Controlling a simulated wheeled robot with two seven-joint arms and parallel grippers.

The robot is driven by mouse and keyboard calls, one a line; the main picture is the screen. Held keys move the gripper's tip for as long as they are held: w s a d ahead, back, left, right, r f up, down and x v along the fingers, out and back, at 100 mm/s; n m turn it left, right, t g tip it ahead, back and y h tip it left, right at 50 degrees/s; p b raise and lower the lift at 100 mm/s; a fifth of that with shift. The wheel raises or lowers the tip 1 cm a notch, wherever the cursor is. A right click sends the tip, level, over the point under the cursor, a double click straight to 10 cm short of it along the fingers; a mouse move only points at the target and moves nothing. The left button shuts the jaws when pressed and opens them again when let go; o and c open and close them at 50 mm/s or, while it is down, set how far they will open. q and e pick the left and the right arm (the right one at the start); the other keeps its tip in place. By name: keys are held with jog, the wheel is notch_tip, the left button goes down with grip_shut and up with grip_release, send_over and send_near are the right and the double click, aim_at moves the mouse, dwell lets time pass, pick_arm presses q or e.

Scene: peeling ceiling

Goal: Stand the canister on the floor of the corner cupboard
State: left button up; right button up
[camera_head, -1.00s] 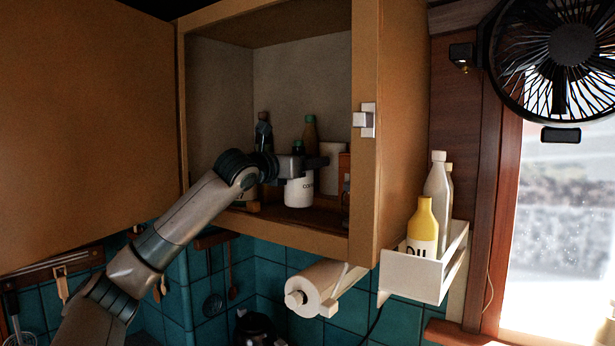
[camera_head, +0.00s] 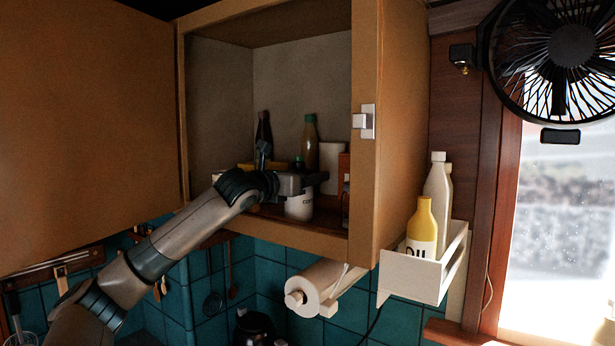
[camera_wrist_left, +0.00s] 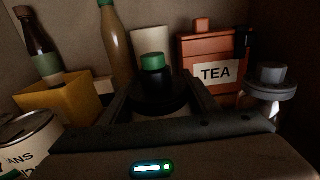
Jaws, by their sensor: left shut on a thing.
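The canister (camera_head: 299,206) is white with dark lettering that starts "CO". It is upright inside the open corner cupboard (camera_head: 300,237), low over its floor; I cannot tell whether its base touches. My left gripper (camera_head: 308,182) is shut on its upper part, reaching in from the left. My right gripper is not in view.
Behind stand a dark bottle (camera_wrist_left: 40,45), a yellow box (camera_wrist_left: 62,98), a tall green-capped bottle (camera_wrist_left: 117,40), a white cylinder (camera_wrist_left: 151,42) and an orange TEA tin (camera_wrist_left: 212,68). A can (camera_wrist_left: 28,140) is at left, a grey-topped item (camera_wrist_left: 270,85) at right.

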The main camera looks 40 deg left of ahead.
pick_arm(q)
jog(key=o, duration=1.4)
jog(key=shift+f, duration=0.1)
jog(key=shift+s+b, duration=0.35)
jog(key=shift+s, duration=0.15)
jog(key=s+b, duration=0.1)
jog(key=s, duration=0.2)
jog(key=s+b, duration=0.2)
jog(key=s, duration=0.1)
jog(key=s+d+b, duration=0.1)
jog(key=s, duration=0.2)
jog(key=shift+s, duration=0.4)
jog(key=shift+s+d+b, duration=0.2)
jog(key=shift+s+b, duration=0.15)
jog(key=shift+s, duration=0.25)
